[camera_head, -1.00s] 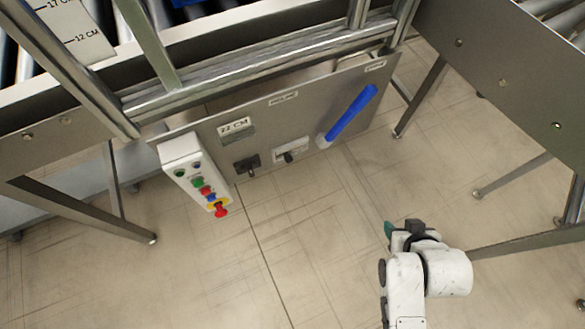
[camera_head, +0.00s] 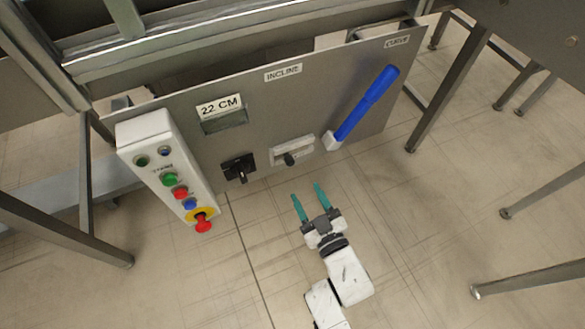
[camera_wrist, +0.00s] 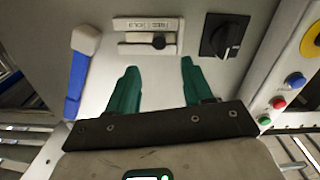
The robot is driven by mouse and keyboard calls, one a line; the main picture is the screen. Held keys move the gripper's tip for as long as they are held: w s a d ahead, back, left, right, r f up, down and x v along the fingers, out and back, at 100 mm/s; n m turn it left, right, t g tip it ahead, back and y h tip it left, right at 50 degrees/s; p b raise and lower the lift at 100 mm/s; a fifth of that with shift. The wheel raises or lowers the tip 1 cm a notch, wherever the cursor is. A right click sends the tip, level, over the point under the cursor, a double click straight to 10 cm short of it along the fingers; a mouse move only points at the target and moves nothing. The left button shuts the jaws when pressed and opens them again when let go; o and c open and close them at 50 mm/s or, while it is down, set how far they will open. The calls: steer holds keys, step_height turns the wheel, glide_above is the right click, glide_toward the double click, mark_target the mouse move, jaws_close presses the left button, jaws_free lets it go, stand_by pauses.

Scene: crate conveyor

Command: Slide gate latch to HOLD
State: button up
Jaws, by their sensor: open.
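The gate latch (camera_head: 303,145) is a pale slotted plate low on the grey panel, with a dark knob (camera_head: 289,159) toward the left of its slot. In the wrist view the latch plate (camera_wrist: 130,24) appears turned over, its small lettering hard to read, and the knob (camera_wrist: 158,41) sits right of the slot's middle. My gripper (camera_head: 306,191) is open and empty, its green fingers pointing at the panel just below and in front of the latch. In the wrist view the gripper (camera_wrist: 158,66) has its fingertips on either side of the knob's line, apart from it.
A black rotary switch (camera_head: 238,168) is left of the latch, and a blue-handled lever (camera_head: 367,103) is right of it. A white button box (camera_head: 165,170) with a red stop knob (camera_head: 203,222) juts out farther left. Table legs (camera_head: 450,88) stand to the right. Open floor lies below the panel.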

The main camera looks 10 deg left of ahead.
mark_target(291, 164)
steer(key=b+x, duration=0.3)
steer(key=x, duration=0.7)
jaws_close()
stand_by(0.5)
